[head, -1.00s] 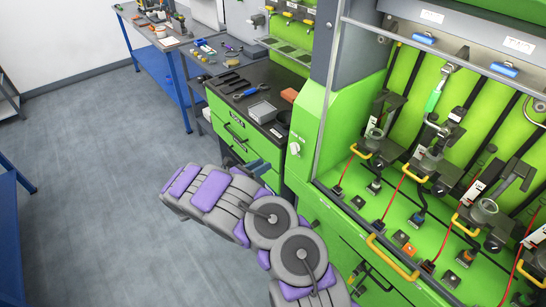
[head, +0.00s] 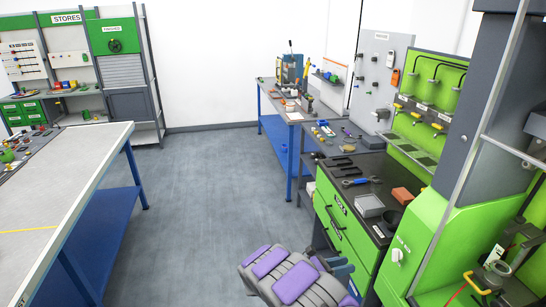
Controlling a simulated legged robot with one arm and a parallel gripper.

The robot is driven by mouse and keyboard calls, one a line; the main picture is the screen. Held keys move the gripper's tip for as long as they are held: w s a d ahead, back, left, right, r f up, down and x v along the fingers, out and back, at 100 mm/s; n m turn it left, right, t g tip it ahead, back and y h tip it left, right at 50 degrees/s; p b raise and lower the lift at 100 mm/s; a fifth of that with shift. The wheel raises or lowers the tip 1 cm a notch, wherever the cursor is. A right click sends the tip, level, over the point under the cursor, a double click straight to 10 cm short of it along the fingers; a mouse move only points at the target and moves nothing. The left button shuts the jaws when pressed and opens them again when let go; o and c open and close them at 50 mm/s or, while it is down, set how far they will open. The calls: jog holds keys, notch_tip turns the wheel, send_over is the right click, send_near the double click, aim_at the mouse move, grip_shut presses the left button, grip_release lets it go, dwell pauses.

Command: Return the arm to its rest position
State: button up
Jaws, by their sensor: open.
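My arm is grey with purple pads and shows at the bottom centre of the head view. It is folded in front of the green tool cabinet. My gripper (head: 336,264) is a small blue-grey shape just beyond the arm, close to the cabinet's drawer fronts. It is mostly hidden behind the arm links, and I see nothing held in it. It is open.
The green cabinet (head: 338,226) carries a dark top with an orange block (head: 402,195) and a grey box (head: 369,206). The green testbench (head: 432,245) stands at right, a blue-legged table (head: 100,165) at left. Grey floor (head: 195,220) lies clear between.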

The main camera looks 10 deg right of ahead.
jog(key=s+d+r+m+g+y, duration=0.2)
jog(key=s+r+m+g+y, duration=0.15)
jog(key=s+r+m, duration=0.5)
jog(key=s+d+r+m+g+y, duration=0.25)
jog(key=s+r+m+g, duration=0.2)
jog(key=s+r, duration=0.65)
jog(key=s+a+m+t+y, duration=0.5)
jog(key=s+a+m+y, duration=0.4)
jog(key=s+a, duration=1.2)
jog(key=a+r+y, duration=0.1)
jog(key=y, duration=0.2)
jog(key=shift+s+m, duration=0.25)
jog(key=shift+m, duration=0.15)
jog(key=shift+d, duration=0.15)
